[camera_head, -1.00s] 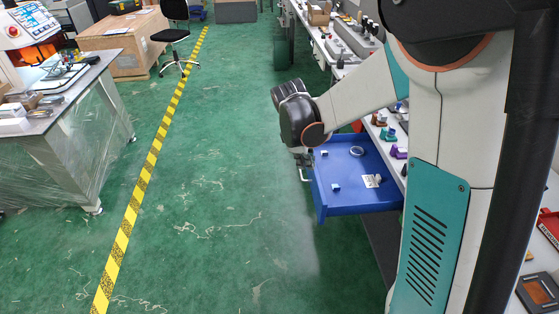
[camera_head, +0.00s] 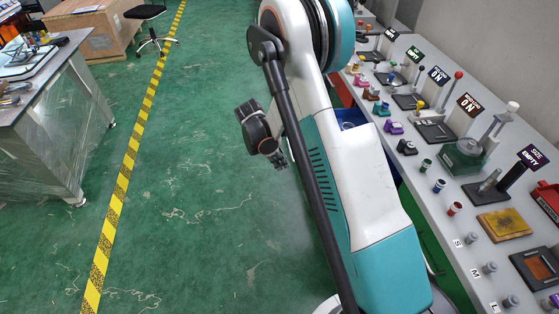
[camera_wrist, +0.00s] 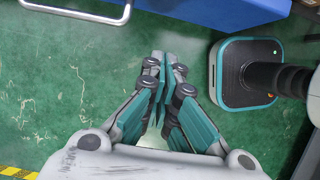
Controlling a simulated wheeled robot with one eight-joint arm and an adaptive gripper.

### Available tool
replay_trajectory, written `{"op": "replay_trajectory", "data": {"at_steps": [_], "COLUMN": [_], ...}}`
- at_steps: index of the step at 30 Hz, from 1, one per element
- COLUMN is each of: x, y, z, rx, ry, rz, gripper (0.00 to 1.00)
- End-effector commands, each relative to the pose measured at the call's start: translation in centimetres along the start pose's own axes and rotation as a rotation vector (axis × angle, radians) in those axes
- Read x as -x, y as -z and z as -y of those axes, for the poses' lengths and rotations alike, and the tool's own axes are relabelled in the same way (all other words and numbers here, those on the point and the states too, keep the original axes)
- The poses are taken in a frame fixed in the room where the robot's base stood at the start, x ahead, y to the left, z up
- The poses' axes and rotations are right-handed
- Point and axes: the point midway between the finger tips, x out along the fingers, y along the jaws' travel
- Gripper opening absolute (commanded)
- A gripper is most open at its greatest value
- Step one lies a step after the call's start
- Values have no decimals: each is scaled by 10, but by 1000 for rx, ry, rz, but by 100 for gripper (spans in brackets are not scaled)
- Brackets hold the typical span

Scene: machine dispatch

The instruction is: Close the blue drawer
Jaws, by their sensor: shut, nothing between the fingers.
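The blue drawer (camera_head: 350,116) is mostly hidden behind my arm in the head view; only a small patch of it shows beside the bench. How far it stands out cannot be told there. In the wrist view, the blue drawer (camera_wrist: 225,10) crosses the top edge, with a pale bar handle (camera_wrist: 78,13) at top left. My gripper (camera_head: 284,163) hangs over the green floor, left of the bench. In the wrist view my gripper (camera_wrist: 162,66) is shut and empty, its tips below the drawer in the picture and apart from it.
The workbench (camera_head: 428,185) runs along the right, with levers, signs, knobs and small parts on it. A wrapped table (camera_head: 60,125) stands at left. A yellow-black floor stripe (camera_head: 135,155) and open green floor lie between them.

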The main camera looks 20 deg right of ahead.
Motion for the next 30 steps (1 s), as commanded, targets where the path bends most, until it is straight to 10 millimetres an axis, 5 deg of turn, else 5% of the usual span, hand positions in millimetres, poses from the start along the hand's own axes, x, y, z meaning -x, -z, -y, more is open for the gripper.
{"op": "replay_trajectory", "data": {"at_steps": [9, 18, 30], "x": [-62, -71, -71], "y": [-3, -34, -38], "z": [0, 0, 0], "rx": [-4, -1, -1], "ry": [1, 0, 0], "rz": [0, 0, 0], "gripper": [0, 0, 0]}}
